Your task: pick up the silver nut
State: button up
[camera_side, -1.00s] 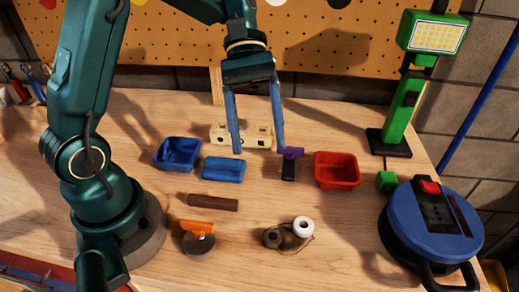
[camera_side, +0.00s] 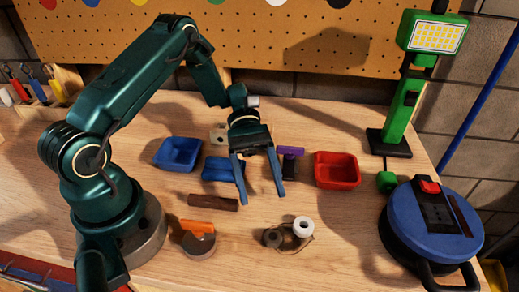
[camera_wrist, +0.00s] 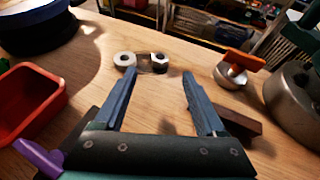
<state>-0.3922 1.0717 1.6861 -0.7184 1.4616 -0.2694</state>
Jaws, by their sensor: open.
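A small grey-brown piece with a dark hole (camera_side: 272,238) lies near the front middle of the table in the side view. It looks like the silver nut, though its colour is not clearly silver. In the wrist view it is the angular piece (camera_wrist: 160,62) beyond the fingertips, partly lit white. A white ring-shaped roll (camera_side: 303,226) is close on its right in the side view, and on its left in the wrist view (camera_wrist: 125,60). My gripper (camera_side: 262,203) is open and empty, behind the nut and apart from it. In the wrist view my gripper (camera_wrist: 160,76) has the nut between its finger lines.
A brown bar (camera_side: 213,202) lies left of my gripper. A grey round piece with an orange top (camera_side: 199,241) stands farther left. Blue bins (camera_side: 180,153), a purple-topped black piece (camera_side: 290,160) and a red bin (camera_side: 336,170) stand behind. A blue reel (camera_side: 432,225) stands right.

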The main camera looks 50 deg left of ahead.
aim_at(272, 234)
jog(key=x, duration=0.7)
jog(key=shift+d+f, duration=0.1)
jog(key=shift+d, duration=0.05)
grip_shut()
